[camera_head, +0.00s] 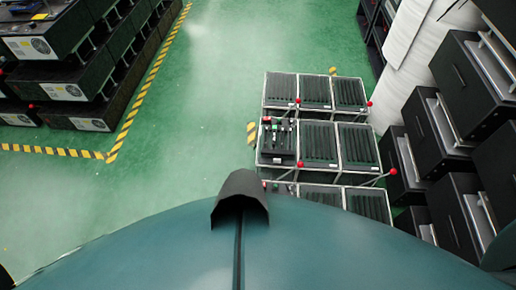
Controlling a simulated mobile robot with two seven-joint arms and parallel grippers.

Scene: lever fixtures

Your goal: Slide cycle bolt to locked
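A rack of dark slotted units (317,143) with metal frames stands right of the middle in the head view. On its left side is a small dark control panel (277,140) with red, green and light-coloured parts. Thin levers with red ball knobs stick out of the rack, one at the upper right (369,103), one at the lower right (393,171) and one near the bottom (300,165). I cannot tell which part is the cycle bolt or its position; it is too small. Neither gripper shows.
Stacked black machines (60,60) fill the upper left. Black cabinets with light handles (440,130) stand close to the rack's right side. The green floor (190,120) left of the rack is open, with yellow-black tape (130,118). My teal body covers the bottom.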

